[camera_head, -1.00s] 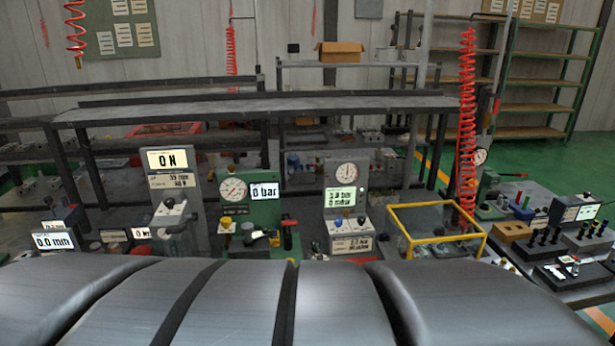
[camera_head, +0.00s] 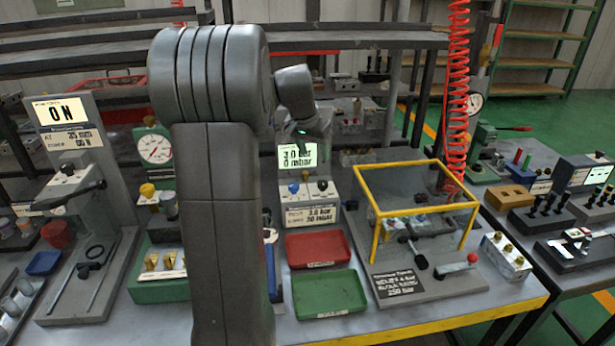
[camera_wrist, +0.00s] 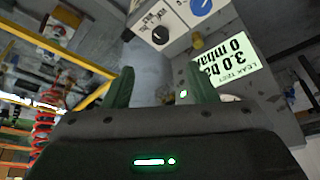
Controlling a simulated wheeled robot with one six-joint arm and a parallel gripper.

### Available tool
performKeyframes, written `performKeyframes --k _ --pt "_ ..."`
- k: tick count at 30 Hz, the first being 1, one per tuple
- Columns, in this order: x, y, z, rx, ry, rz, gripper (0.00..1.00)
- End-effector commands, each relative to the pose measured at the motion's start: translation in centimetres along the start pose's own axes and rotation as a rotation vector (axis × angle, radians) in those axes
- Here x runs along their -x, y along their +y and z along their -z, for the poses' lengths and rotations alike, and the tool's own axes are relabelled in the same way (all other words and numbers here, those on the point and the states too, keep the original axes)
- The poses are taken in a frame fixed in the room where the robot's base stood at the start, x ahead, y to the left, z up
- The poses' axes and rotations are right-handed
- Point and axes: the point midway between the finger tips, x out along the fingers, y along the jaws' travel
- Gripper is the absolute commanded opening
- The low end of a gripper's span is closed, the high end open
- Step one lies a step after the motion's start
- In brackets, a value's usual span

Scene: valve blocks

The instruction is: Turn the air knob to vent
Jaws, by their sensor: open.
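The leak-test stand has a lit screen (camera_head: 298,156) reading 3.0 bar and 0 mbar. Below it a pale panel (camera_head: 297,204) carries a blue knob (camera_head: 294,188) and a black knob (camera_head: 322,185). The wrist view also shows the blue knob (camera_wrist: 201,6) and the black knob (camera_wrist: 160,35); their small labels are too unclear to tell which one is air. My gripper (camera_head: 308,130) is in front of the stand, above the knobs. In the wrist view its two green fingers (camera_wrist: 160,77) are apart and empty, not touching either knob.
A yellow-framed guard box (camera_head: 420,167) stands right of the stand. A red tray (camera_head: 318,250) and a green tray (camera_head: 328,294) lie before it. A gauge block (camera_head: 155,148) and a force stand (camera_head: 66,125) are to the left. A red coiled hose (camera_head: 457,90) hangs behind.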

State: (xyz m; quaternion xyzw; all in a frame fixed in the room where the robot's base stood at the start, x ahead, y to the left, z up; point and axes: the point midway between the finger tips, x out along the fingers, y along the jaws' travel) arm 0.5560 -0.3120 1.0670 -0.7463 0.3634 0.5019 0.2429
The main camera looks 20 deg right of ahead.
Motion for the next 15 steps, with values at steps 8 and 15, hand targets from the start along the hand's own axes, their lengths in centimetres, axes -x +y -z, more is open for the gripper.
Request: performKeyframes --k 8,15 --pt "-3.1 0.1 0.3 -0.006 -0.001 -0.003 0.52" --pt "-8.3 0.1 0.3 -0.006 -0.001 -0.003 0.52"
